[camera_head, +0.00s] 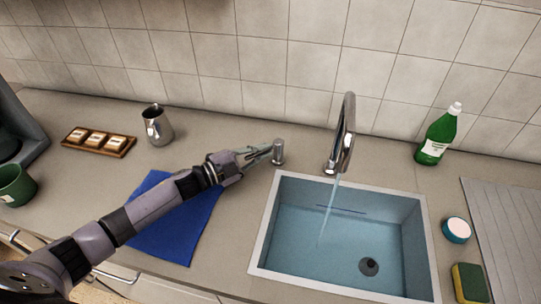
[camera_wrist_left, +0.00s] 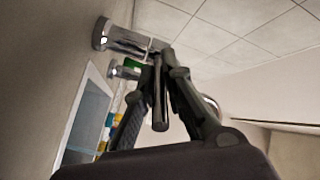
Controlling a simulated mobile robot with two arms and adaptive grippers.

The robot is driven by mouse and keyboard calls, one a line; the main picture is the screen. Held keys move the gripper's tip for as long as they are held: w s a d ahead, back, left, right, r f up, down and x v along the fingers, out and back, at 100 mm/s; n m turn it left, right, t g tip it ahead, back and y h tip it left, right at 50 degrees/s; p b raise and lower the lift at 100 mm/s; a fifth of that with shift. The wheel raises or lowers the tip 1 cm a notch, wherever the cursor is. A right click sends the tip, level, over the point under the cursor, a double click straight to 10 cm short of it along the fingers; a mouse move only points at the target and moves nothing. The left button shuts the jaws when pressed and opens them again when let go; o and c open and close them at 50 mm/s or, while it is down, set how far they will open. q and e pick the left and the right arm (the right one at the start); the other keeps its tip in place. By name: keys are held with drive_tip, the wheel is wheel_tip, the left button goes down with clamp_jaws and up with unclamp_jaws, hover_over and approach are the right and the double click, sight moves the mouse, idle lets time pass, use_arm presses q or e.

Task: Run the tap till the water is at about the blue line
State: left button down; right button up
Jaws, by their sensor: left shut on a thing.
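The metal tap (camera_head: 346,130) stands behind the blue sink basin (camera_head: 408,240). A thin stream of water (camera_head: 329,212) runs from its spout into the basin. A dark blue line (camera_head: 341,208) crosses the basin's back wall. The floor and round drain (camera_head: 369,266) show through a blue tint; the water surface looks below the line, but its exact height is hard to tell. My left gripper (camera_head: 264,151) is shut on the tap handle (camera_head: 279,150), a short metal post left of the tap. In the left wrist view, its fingers (camera_wrist_left: 160,75) close around a grey lever. My right gripper is out of view.
A blue cloth (camera_head: 172,225) lies under my left arm. A metal jug (camera_head: 157,126) and a wooden tray (camera_head: 100,141) stand behind it. A green bottle (camera_head: 437,137), a round tub (camera_head: 456,229) and a sponge (camera_head: 469,283) are right of the basin.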

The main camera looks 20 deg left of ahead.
use_arm(q)
drive_tip(key=shift+w+a+m+g+h+b, duration=0.15)
drive_tip(key=shift+m+g+h+b, duration=0.15)
drive_tip(key=shift+g+h, duration=0.15)
drive_tip(key=c, duration=1.7)
unclamp_jaws()
drive_tip(key=v, duration=1.2)
